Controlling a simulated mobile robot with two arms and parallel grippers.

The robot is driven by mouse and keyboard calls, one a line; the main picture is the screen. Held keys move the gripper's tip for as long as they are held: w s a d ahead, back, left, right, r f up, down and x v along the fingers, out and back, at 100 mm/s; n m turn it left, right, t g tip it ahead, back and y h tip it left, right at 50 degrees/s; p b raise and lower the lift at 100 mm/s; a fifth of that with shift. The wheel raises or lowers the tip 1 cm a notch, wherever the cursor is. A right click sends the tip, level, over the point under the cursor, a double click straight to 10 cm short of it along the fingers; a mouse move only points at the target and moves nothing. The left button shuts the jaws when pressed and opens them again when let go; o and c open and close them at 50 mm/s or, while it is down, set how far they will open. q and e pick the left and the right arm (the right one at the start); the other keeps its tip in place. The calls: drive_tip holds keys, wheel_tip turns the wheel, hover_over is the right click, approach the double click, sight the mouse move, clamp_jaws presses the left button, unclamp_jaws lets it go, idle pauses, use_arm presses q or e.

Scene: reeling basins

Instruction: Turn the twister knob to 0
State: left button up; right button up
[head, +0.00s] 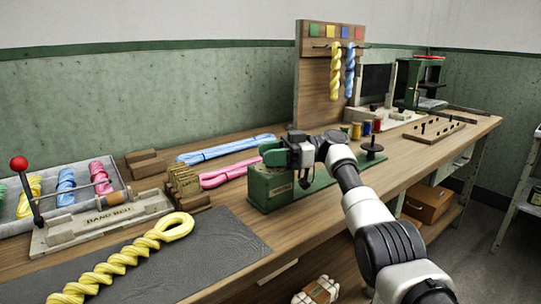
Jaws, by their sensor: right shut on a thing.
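The twister is a green machine (266,190) on the bench, with a long low bed running right to a dark round post (372,150). My right gripper (277,156) is at the top of the green housing at the machine's left end. It is shut on what appears to be the twister knob. The jaws cover the knob, so its pointer and any scale marks cannot be read. My left gripper is out of view.
Pink (228,173) and blue skeins (225,148) lie behind the twister. A thick yellow twisted skein (125,257) lies on the dark mat (215,262). A hand reel base with a red-knobbed lever (19,163) stands left. A pegboard (312,90) stands behind.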

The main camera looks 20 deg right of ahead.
drive_tip(key=shift+f+g, duration=0.1)
drive_tip(key=shift+g, duration=0.2)
idle(0.4)
drive_tip(key=o, duration=0.9)
